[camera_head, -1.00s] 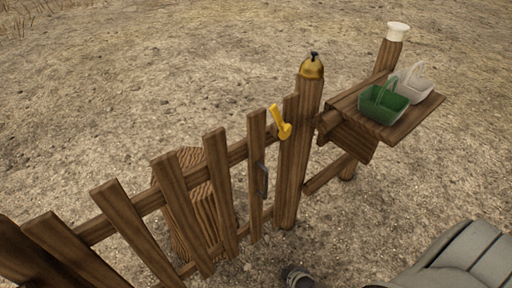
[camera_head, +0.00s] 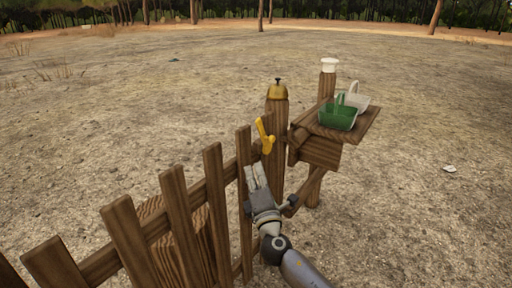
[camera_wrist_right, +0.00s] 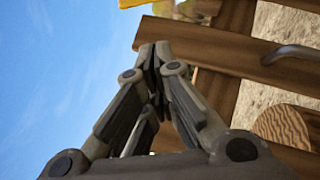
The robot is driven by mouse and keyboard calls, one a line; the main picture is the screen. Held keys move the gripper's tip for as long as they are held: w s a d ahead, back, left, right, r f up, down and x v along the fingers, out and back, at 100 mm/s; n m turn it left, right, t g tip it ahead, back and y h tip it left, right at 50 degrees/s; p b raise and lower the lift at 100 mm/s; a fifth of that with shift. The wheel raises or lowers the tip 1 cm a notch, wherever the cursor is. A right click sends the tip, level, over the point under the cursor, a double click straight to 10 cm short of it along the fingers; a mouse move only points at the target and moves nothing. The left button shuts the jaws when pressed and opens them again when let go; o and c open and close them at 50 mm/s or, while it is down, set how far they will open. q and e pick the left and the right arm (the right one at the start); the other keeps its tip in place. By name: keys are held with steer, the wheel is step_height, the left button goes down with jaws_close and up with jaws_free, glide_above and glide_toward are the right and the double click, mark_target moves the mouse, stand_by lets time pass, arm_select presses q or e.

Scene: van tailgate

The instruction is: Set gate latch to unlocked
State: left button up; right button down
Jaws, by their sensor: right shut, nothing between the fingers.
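The yellow gate latch (camera_head: 265,136) sits at the top of the wooden gate (camera_head: 177,205), beside the gate post (camera_head: 277,160), its lever tilted with the top leaning left. Its edge also shows at the top of the right wrist view (camera_wrist_right: 137,3). My right gripper (camera_head: 254,168) is shut and empty, fingertips pointing up, just below the latch in the picture. In the right wrist view, the closed fingertips (camera_wrist_right: 154,50) overlap a gate board, with the latch above them and apart. I cannot tell whether they touch the wood. My left gripper is not in view.
A brass bell (camera_head: 277,92) tops the gate post. A shelf (camera_head: 365,124) to the right holds a green basket (camera_head: 338,117) and a white one (camera_head: 358,101). A grey handle (camera_wrist_right: 290,52) is on the gate. Open dry ground lies behind.

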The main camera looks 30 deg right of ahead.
glide_toward(250, 134)
steer(key=w, duration=0.3)
steer(key=shift+w+a+r, duration=0.1)
steer(key=shift+a+r, duration=0.05)
steer(key=shift+a, duration=0.2)
steer(key=shift+w+d+r+p, duration=0.2)
steer(key=shift+d+r, duration=0.1)
steer(key=shift+d, duration=0.2)
steer(key=shift+w+d+r+p, duration=0.15)
steer(key=shift+w+d+r, duration=0.1)
steer(key=shift+d, duration=0.3)
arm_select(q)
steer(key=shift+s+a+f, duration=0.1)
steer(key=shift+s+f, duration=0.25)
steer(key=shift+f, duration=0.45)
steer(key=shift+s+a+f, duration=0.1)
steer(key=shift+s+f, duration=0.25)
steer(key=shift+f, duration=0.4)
arm_select(e)
steer(key=shift+w+d+r, duration=0.25)
steer(key=shift+w+d, duration=0.05)
steer(key=shift+d, duration=0.3)
steer(key=shift+d, duration=0.1)
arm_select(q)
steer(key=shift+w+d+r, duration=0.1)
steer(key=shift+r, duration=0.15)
arm_select(e)
steer(key=shift+w+d+r, duration=0.2)
steer(key=shift+d+r, duration=0.25)
steer(key=shift+d, duration=0.05)
